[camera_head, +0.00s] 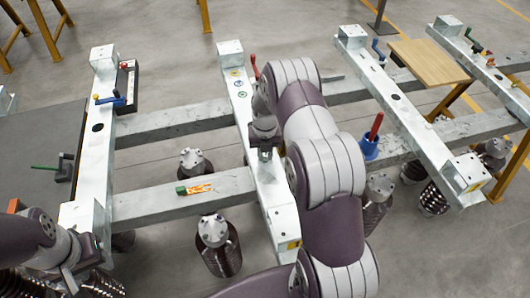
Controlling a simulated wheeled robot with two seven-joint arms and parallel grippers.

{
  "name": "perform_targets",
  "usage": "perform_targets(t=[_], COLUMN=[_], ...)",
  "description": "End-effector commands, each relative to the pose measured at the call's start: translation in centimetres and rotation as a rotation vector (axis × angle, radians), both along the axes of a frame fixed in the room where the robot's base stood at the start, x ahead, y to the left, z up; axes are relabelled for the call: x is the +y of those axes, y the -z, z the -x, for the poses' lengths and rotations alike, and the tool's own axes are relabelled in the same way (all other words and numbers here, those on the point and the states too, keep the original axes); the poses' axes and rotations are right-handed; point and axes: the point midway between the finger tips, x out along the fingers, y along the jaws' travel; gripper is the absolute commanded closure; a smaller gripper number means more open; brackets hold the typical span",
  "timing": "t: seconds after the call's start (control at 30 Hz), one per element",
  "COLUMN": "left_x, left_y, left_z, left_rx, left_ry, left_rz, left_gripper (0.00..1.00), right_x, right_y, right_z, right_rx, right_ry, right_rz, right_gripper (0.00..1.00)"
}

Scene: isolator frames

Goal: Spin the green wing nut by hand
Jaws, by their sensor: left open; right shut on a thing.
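No green wing nut shows clearly. A thin green handle (45,168) sticks out from a dark block beside the left rail. A small green piece (181,190) lies with an orange-and-white strip on the lower left crossbeam; I cannot tell what it is. My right gripper (264,148) points down at the middle rail (232,75). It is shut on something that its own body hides. My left gripper (84,262) is open at the lower left, by the near end of the left rail (97,150).
A blue lever (110,100) and a red-handled piece with a blue base (372,138) stand on the frame. A wooden board (428,62) lies at the upper right. Dark ribbed mounts (216,245) stand below the beams. My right arm covers much of the centre.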

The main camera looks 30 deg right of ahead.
Motion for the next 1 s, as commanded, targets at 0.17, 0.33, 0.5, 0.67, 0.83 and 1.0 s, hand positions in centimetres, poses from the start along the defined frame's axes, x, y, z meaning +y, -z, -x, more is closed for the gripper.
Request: perform_targets(t=[0.17,0.33,0.5,0.67,0.83,1.0], left_x=[0.0,0.0,0.0,0.0,0.0,0.0], left_y=[0.0,0.0,0.0,0.0,0.0,0.1], left_z=[0.0,0.0,0.0,0.0,0.0,0.0], left_rx=[0.0,0.0,0.0,0.0,0.0,0.0], left_ry=[0.0,0.0,0.0,0.0,0.0,0.0], left_rz=[0.0,0.0,0.0,0.0,0.0,0.0], left_gripper=[0.57,0.57,0.57,0.57,0.57,0.57], right_x=[0.0,0.0,0.1,0.0,0.0,0.0], right_y=[0.1,0.2,0.2,0.1,0.1,-1.0], right_z=[0.1,0.1,0.1,0.1,0.1,0.0], right_rx=[0.004,0.004,0.005,0.004,0.002,-0.001], right_ry=[-0.021,-0.025,-0.024,-0.023,-0.023,-0.023], right_rz=[-0.002,-0.001,-0.001,-0.002,-0.001,0.0], right_gripper=[1.0,1.0,1.0,0.54,0.54,0.54])
